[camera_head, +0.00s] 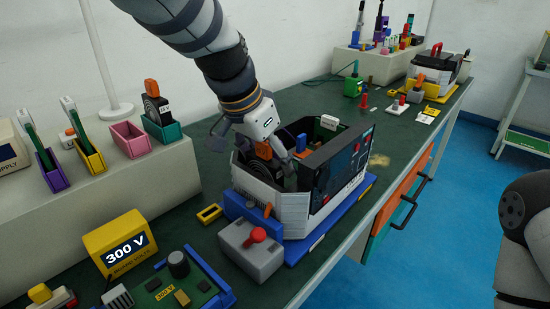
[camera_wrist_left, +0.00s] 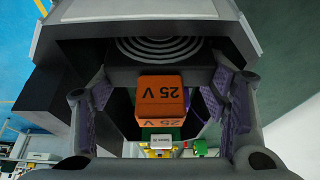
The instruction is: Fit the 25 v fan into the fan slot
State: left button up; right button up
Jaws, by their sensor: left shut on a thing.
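The 25 V fan (camera_wrist_left: 160,48) is dark with ringed grille lines and an orange block (camera_wrist_left: 160,92) marked 25 V. In the head view its orange block (camera_head: 263,150) shows at the gripper. My left gripper (camera_head: 272,153) is shut on the fan, and its purple-padded fingers stand on both sides of the orange block in the wrist view. The fan is low at the left inside of an open-topped grey housing (camera_head: 258,196). The fan slot is hidden by the gripper and housing walls, so I cannot tell whether the fan is seated. My right gripper is out of view.
The housing has a dark front panel (camera_head: 340,165) and stands on a blue base (camera_head: 328,222). A grey box with a red knob (camera_head: 257,235) is in front. Another black fan with an orange top (camera_head: 155,104) is in a green bin (camera_head: 163,132). A yellow 300 V box (camera_head: 120,245) stands front left.

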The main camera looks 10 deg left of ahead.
aim_at(269, 171)
pick_arm(q)
jog(key=shift+f, duration=1.05)
jog(key=shift+f, duration=0.6)
jog(key=o, duration=0.9)
jog(key=shift+w+r, duration=0.1)
jog(key=shift+r, duration=0.25)
jog(key=v, duration=1.2)
jog(key=shift+r, duration=0.25)
